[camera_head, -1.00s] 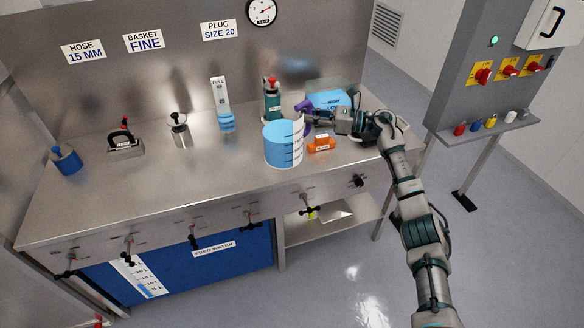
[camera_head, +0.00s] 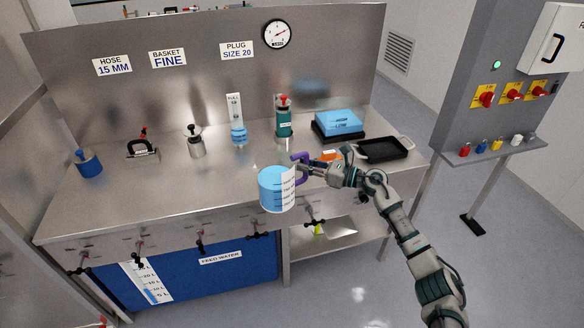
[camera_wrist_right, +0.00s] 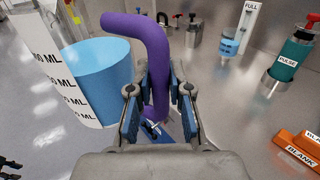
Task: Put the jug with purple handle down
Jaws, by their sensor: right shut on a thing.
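The jug (camera_head: 275,190) is a clear measuring jug, blue inside, with a white scale and a purple handle (camera_head: 301,159). It looks upright at the front of the steel bench, overlapping the bench's front edge in the head view; I cannot tell whether its base touches. My right gripper (camera_head: 322,168) is shut on the purple handle, at the jug's right. In the right wrist view the handle (camera_wrist_right: 154,60) passes between the two fingers (camera_wrist_right: 160,100), and the jug (camera_wrist_right: 98,75) is at left. My left gripper is not in view.
Right of the jug lie an orange block (camera_head: 330,155), a black tray (camera_head: 385,149) and a blue box (camera_head: 338,122). A green bottle (camera_head: 284,122) and a clear cylinder (camera_head: 238,125) stand behind. The steel bench (camera_head: 150,195) is clear at front left.

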